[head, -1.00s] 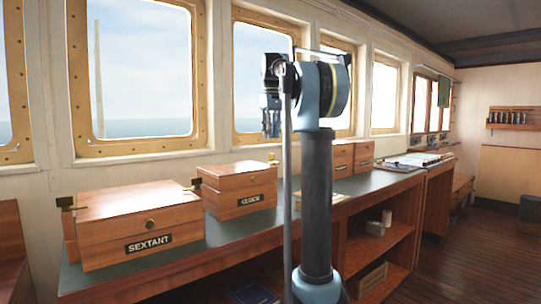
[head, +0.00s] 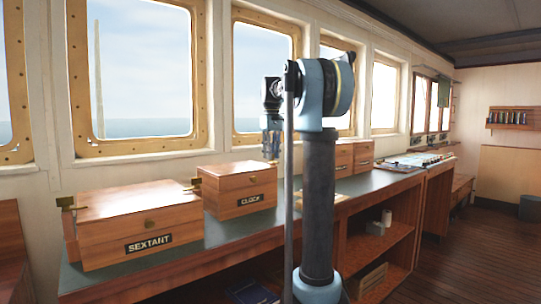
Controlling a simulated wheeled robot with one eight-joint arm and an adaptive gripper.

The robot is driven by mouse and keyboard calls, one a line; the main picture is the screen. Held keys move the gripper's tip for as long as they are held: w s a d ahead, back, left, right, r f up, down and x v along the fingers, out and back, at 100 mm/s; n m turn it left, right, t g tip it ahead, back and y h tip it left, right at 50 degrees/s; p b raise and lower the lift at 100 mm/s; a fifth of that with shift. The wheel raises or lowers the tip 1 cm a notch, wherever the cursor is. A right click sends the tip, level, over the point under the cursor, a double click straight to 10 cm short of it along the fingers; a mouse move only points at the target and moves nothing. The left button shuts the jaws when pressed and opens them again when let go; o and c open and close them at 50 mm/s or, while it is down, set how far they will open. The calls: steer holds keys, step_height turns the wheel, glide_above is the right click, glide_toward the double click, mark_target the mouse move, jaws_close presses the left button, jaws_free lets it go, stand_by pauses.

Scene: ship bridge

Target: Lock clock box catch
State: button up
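The clock box (head: 222,183) is a wooden box with a black CLOCK label (head: 250,200), standing on the long counter. Its lid looks down. A small brass fitting (head: 195,183) shows at its left end. The fitting at its right end is hidden behind my gripper or too small to make out, so I cannot tell how the catch stands. My gripper (head: 272,159) points down at the right end of the clock box in the picture. I cannot tell whether it touches the box, or whether its fingers are open or shut.
The sextant box (head: 135,212) stands on the green-topped counter (head: 190,258) at the near left. More wooden boxes (head: 342,160) stand farther along, partly behind my arm. Open shelves (head: 385,245) lie under the counter, windows above it. The wooden floor at right is clear.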

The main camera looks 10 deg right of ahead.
jaws_close()
steer(key=shift+m, duration=0.3)
steer(key=m, duration=0.3)
steer(key=shift+m, duration=0.3)
steer(key=m, duration=1.3)
steer(key=shift+m, duration=0.3)
